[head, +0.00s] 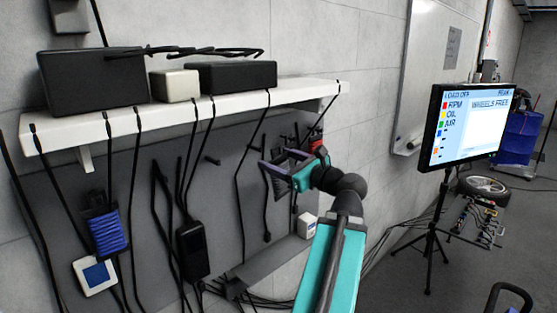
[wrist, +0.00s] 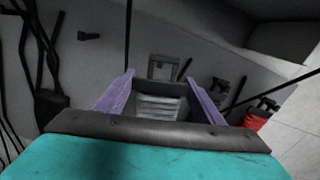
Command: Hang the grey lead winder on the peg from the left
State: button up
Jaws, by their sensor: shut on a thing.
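My gripper (head: 274,162) has purple fingers and is in front of the grey back panel, under the white shelf. In the wrist view my gripper (wrist: 158,78) is shut on the grey lead winder (wrist: 158,104), a dark frame with ribbed grey winding between the fingers. In the head view the winder (head: 279,187) is dark and partly hidden by the fingers. A short dark peg (head: 213,160) sticks out of the panel to the left of my gripper, apart from the winder. It also shows at the upper left of the wrist view (wrist: 88,36).
Black cables hang from the white shelf (head: 300,92) across the panel, one close left of my gripper. A blue winder (head: 110,233) and a black box (head: 192,250) hang at left. A red item (wrist: 256,121) is right of the winder. A monitor (head: 470,128) stands at right.

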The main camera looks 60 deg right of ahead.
jog(key=shift+d, duration=0.2)
jog(key=shift+w, duration=0.15)
jog(key=b, duration=0.4)
send_near(250, 153)
jog(key=shift+r+x, duration=0.25)
jog(key=shift+x, duration=0.95)
jog(key=shift+r+x, duration=0.25)
jog(key=shift+x, duration=1)
jog(key=shift+w+d+f+p, duration=0.15)
jog(key=shift+w+f+p, duration=0.3)
jog(key=shift+w, duration=0.1)
jog(key=o, duration=1.6)
jog(key=shift+o, duration=0.2)
jog(key=shift+s, duration=0.1)
